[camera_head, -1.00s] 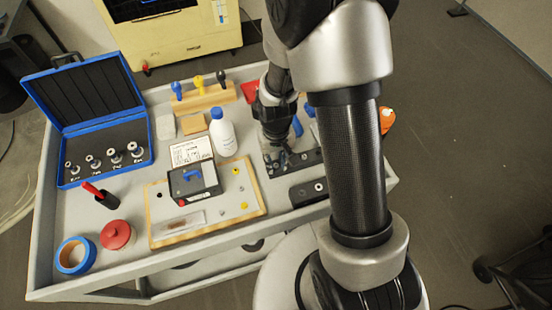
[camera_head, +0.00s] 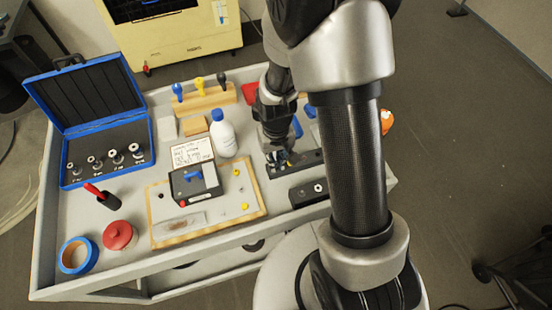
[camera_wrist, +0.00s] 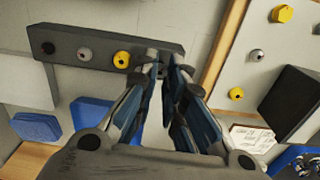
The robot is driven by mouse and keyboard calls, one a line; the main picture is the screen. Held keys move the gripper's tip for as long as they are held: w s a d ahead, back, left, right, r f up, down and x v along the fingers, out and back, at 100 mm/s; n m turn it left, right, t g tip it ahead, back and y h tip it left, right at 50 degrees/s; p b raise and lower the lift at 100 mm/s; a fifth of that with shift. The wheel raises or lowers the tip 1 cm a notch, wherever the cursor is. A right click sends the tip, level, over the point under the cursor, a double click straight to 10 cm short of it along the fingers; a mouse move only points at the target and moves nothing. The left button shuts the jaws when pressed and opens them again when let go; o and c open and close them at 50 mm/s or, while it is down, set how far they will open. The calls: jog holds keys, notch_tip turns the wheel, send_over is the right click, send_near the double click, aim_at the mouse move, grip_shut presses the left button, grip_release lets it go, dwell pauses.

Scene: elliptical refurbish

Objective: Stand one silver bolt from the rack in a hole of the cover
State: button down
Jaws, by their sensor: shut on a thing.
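My gripper (camera_wrist: 165,62) has its two fingers close together over the right end of a dark rack bar (camera_wrist: 66,50) in the wrist view. A silver bolt (camera_wrist: 84,54), a yellow bolt (camera_wrist: 122,59) and a black spot (camera_wrist: 47,47) show along the bar. In the head view my gripper (camera_head: 278,162) is at the left end of this bar (camera_head: 310,162). I cannot tell surely which part is the cover.
A wooden-edged board (camera_head: 160,235) carries a dark box (camera_head: 206,186) with a blue handle and loose bolts. A white bottle (camera_head: 222,138) stands near my gripper. A second dark bar (camera_head: 300,196) lies at the cart's front. A blue case (camera_head: 66,172) is at left.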

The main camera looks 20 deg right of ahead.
jog(key=shift+r+p, duration=0.75)
jog(key=shift+r, duration=0.3)
jog(key=shift+r, duration=0.1)
jog(key=shift+r+p, duration=1.65)
jog(key=shift+r, duration=0.35)
